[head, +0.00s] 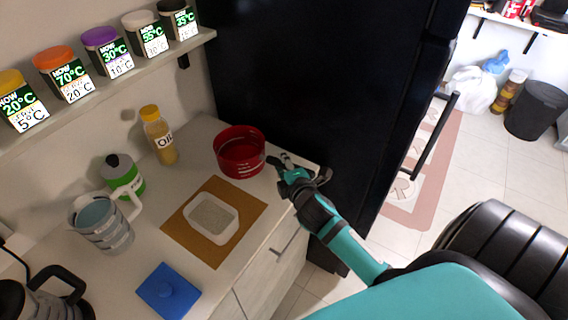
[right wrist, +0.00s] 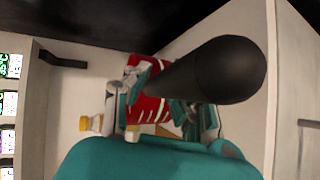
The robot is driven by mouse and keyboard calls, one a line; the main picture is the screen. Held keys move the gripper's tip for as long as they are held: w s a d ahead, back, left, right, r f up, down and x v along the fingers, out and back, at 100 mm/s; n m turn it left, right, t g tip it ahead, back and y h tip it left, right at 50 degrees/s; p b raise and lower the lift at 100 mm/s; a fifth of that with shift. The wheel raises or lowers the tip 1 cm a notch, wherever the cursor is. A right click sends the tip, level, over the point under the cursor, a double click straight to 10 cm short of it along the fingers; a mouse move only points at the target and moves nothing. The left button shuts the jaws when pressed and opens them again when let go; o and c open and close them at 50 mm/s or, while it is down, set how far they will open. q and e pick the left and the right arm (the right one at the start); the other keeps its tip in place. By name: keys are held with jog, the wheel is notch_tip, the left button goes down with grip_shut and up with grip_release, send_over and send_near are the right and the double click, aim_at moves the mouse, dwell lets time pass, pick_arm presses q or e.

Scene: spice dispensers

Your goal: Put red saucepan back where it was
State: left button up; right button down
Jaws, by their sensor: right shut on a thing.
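The red saucepan (head: 239,152) is upright on or just above the back right corner of the white counter, beside the black fridge. My right gripper (head: 284,166) is at its right side, shut on the saucepan's handle, which is mostly hidden by the fingers. In the right wrist view the red saucepan (right wrist: 146,107) shows beyond the fingers, and the dark handle (right wrist: 215,70) comes toward the camera. I cannot tell whether the saucepan's base touches the counter. My left gripper is not in view.
A brown mat (head: 180,232) with a white container (head: 211,217) lies front left of the saucepan. The black fridge (head: 320,90) closes off the right.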

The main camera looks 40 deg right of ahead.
jog(key=shift+r, duration=0.1)
jog(key=c, duration=1.6)
grip_release()
jog(key=o, duration=0.5)
jog(key=shift+c, duration=0.2)
jog(key=shift+s, duration=0.2)
jog(key=b+v, duration=0.1)
jog(key=v, duration=1)
jog(key=shift+s+b, duration=0.35)
